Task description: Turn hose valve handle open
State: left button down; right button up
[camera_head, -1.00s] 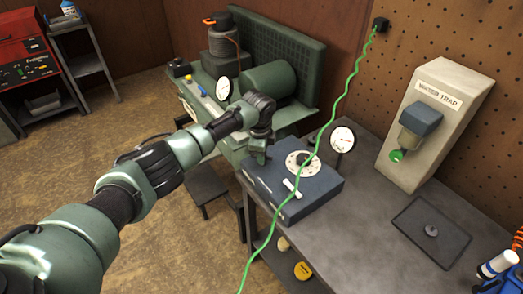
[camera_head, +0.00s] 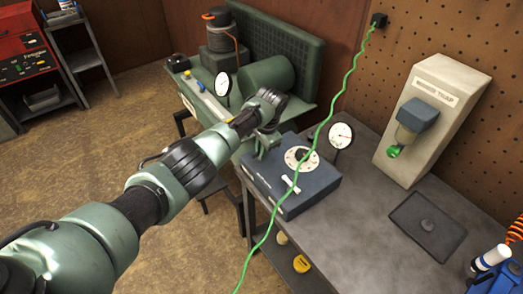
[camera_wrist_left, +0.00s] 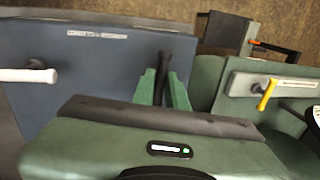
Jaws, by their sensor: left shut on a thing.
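My left gripper (camera_head: 262,153) is at the far left corner of the blue-grey box (camera_head: 318,186) on the bench. In the left wrist view its two green fingers (camera_wrist_left: 163,88) are shut on a thin dark lever-like piece (camera_wrist_left: 163,70), beside the box edge. I cannot tell for sure if this is the hose valve handle. A white handle (camera_head: 291,184) sticks out of the box and also shows in the left wrist view (camera_wrist_left: 28,75). A yellow handle (camera_wrist_left: 267,95) sits on a pale plate right of the fingers. My right gripper is out of view.
A green machine (camera_head: 270,85) with a gauge (camera_head: 222,84) stands behind the gripper. A second gauge (camera_head: 341,135) is behind the box. The grey trap unit (camera_head: 448,90) and a dark pad (camera_head: 428,225) are to the right. A green cord (camera_head: 330,115) crosses in front of the box.

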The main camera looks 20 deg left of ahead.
pick_arm(q)
jog(key=shift+n, duration=0.3)
dwell(0.4)
jog(key=c, duration=1.4)
grip_release()
jog(key=shift+c, duration=0.2)
notch_tip(320, 180, up, 8)
jog(key=d, duration=0.1)
jog(key=shift+s+f+b, duration=0.15)
jog(key=shift+s+b, duration=0.25)
jog(key=shift+d+f, duration=0.1)
